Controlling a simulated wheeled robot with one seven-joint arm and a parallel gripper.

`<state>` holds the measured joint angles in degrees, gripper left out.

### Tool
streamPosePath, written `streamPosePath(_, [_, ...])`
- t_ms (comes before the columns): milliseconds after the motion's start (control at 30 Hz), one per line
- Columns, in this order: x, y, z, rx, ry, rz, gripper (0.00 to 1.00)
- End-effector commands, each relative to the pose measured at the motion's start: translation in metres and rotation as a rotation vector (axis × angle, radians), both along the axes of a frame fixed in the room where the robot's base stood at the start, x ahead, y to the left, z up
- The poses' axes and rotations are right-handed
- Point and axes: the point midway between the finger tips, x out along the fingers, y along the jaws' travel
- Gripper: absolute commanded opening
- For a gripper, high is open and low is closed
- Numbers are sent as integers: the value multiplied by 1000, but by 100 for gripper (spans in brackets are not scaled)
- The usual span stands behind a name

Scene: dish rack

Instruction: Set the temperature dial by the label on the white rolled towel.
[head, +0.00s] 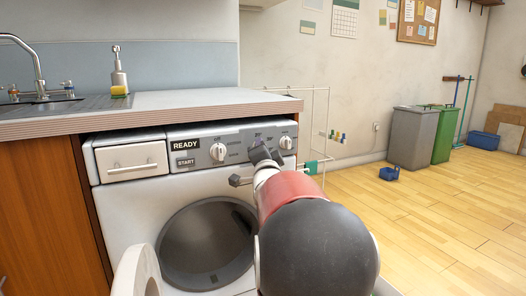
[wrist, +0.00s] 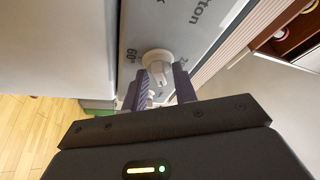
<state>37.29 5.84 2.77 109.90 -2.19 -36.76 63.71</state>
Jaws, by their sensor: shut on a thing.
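My gripper (head: 262,154) is at the washing machine's control panel in the head view, between two white dials. In the wrist view its two fingers (wrist: 160,85) are on either side of a white round dial (wrist: 157,62) and shut on it. The panel beside this dial reads "60°", so it looks like the temperature dial. Part of the word "cotton" shows above it. The dial's pointer direction cannot be made out. In the head view my gripper hides this dial. The white rolled towel and its label are not seen in either view.
The washing machine (head: 130,213) stands under a counter (head: 165,105). Its panel has a left dial (head: 218,151), a right dial (head: 286,142) and a READY display (head: 185,145). A wire drying rack (head: 327,110) stands to the right. The wooden floor beyond is mostly clear.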

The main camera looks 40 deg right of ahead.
Motion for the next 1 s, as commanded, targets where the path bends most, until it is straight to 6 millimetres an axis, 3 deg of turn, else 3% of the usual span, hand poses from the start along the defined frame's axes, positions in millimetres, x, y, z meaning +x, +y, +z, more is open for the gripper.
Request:
streamPosePath(33, [0, 0, 0, 0, 0, 1, 5])
streamPosePath(67, [0, 0, 0, 0, 0, 0, 31])
streamPosePath(100, [0, 0, 0, -1, 1, 0, 34])
streamPosePath(433, [-3, 2, -1, -1, 1, 0, 34])
streamPosePath(800, [-51, 34, -12, -1, 1, 0, 34])
streamPosePath(1000, [-63, 42, -15, -1, 0, 0, 34])
